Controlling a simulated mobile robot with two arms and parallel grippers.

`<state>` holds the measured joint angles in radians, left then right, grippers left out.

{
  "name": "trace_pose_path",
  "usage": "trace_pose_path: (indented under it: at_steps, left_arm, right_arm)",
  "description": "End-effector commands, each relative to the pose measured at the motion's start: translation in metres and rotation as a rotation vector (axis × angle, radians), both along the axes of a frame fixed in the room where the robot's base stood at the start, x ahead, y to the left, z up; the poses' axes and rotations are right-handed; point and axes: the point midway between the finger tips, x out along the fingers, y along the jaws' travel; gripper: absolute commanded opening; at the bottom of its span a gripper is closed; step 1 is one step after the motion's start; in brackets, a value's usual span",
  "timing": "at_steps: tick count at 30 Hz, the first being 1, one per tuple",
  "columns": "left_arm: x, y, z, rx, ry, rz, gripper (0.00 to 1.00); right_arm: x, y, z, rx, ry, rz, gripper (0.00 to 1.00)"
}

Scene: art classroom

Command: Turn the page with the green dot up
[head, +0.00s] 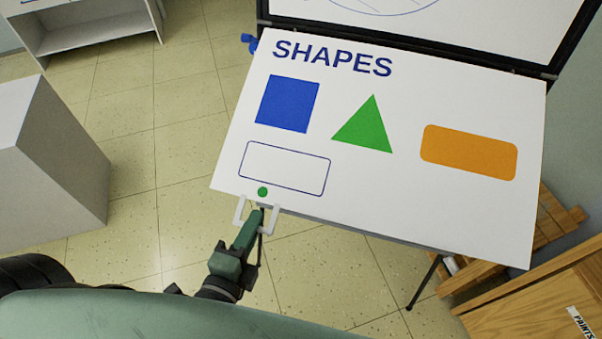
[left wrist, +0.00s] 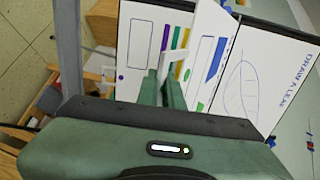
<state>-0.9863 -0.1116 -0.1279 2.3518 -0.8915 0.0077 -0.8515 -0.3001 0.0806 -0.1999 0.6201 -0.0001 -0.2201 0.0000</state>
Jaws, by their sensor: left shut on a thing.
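The SHAPES page (head: 405,105) bears a blue square, a green triangle, an orange bar and an empty outlined box. Its green dot (head: 262,191) is near the lower left edge, and the dot also shows in the left wrist view (left wrist: 199,106). A white handle (head: 240,211) sits at that edge below the dot. My left gripper (head: 262,211) is shut on the handle. In the left wrist view my left gripper (left wrist: 163,80) partly hides the handle (left wrist: 174,55). Another page (left wrist: 141,50) with colored stripes and a purple dot shows beside the SHAPES page. My right gripper is not in view.
A page reading DRAW A LEAF (left wrist: 260,80) adjoins the SHAPES page's far edge. A thin dark stand leg (head: 424,283) reaches the floor. A wooden paints crate (head: 540,295) is at lower right. A grey block (head: 50,150) stands left, with clear tiled floor (head: 150,160) between.

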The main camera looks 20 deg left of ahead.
Motion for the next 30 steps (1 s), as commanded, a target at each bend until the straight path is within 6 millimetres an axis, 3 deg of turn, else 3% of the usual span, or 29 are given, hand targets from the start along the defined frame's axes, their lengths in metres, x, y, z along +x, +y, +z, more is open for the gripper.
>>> trace_pose_path:
  at_steps: [12, 25, 30]
  left_arm:
    - [-0.016, 0.000, 0.031, 0.001, 0.002, -0.002, 0.00]
    - [-0.017, -0.001, 0.034, 0.000, 0.004, -0.001, 0.00]
    - [-0.014, -0.014, 0.038, -0.003, 0.003, -0.001, 0.00]
  right_arm:
    - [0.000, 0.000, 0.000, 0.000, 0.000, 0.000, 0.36]
    - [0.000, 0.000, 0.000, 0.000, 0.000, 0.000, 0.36]
    - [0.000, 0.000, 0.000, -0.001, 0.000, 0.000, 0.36]
